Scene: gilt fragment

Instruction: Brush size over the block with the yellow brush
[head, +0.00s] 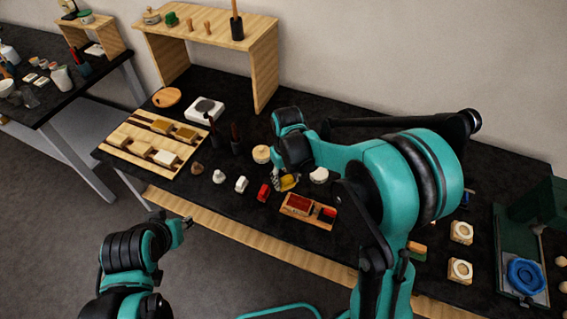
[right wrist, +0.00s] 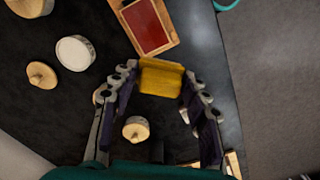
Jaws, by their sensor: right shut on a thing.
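My right gripper (head: 287,181) is shut on a yellow brush (head: 290,183). In the right wrist view the brush's yellow block-like part (right wrist: 161,77) sits between the two fingers (right wrist: 162,88). A red rectangular block (head: 299,203) lies in a shallow wooden tray (head: 287,210), just in front of the gripper and apart from the brush. The red block also shows at the top of the right wrist view (right wrist: 146,25). My left gripper (head: 186,222) is off the table's front edge at lower left, too small to tell open or shut.
A white round pot (head: 319,175) and a wooden round pot (head: 262,153) stand behind the tray. A red item (head: 264,192) and white stamps (head: 241,184) stand left of it. A wooden shelf (head: 265,60) is at the back. A blue dish (head: 526,277) is far right.

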